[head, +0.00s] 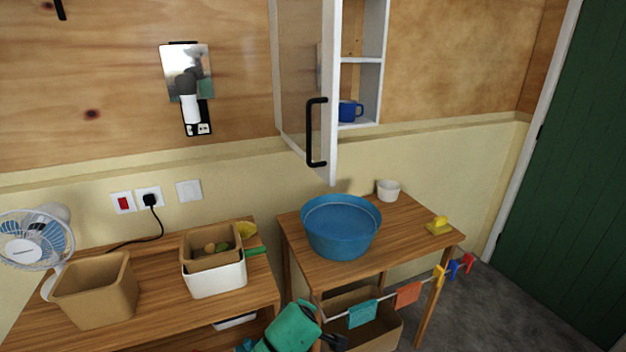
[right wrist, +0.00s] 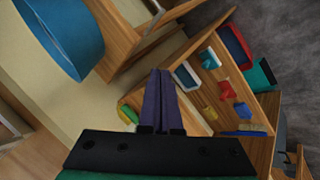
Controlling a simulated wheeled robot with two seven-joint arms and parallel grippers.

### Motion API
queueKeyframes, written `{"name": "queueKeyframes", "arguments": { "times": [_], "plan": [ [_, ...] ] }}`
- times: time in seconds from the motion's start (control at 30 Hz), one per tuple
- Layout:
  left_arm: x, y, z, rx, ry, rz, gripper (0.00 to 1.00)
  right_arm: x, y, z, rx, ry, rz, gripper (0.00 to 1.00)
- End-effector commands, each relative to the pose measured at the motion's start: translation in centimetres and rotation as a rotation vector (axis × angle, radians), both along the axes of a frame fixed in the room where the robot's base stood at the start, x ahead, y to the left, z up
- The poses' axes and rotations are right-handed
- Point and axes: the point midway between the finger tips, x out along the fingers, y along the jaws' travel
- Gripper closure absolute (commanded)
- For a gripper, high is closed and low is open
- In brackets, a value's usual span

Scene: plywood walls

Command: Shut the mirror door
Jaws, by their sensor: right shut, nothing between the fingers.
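The mirror door (head: 300,65) is on the wall cabinet (head: 374,75) at the top middle of the head view. It stands open, swung out into the room, with its reflective face towards the left. A black bar handle (head: 311,132) is on it near the free edge. The cabinet's shelves show to the right of the door. My right gripper's purple fingers (right wrist: 160,75) are together and empty in the right wrist view. A teal part of my arm shows at the bottom of the head view, well below the door. My left gripper is not in view.
A blue mug (head: 349,111) stands in the cabinet. Below the door, a blue basin (head: 342,240) and a white cup (head: 388,190) stand on a wooden table (head: 410,238). A fan (head: 35,240) and bins are at left. The space around the handle looks clear.

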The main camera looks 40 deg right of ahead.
Motion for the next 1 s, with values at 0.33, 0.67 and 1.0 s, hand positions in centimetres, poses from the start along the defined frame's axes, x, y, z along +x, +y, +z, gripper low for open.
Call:
{"name": "queueKeyframes", "arguments": {
  "times": [0.33, 0.67, 1.0],
  "plan": [
    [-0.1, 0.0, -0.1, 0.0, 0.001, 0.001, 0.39, 6.4, -0.3, 23.3, -0.783, -0.153, -0.097, 1.0],
    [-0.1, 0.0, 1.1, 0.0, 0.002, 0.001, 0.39, 7.0, -1.0, 28.9, -0.959, -0.154, -0.153, 1.0],
    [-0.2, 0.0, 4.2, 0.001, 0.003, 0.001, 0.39, 10.3, -7.8, 29.1, -0.956, -0.154, -0.152, 1.0]
  ]
}}
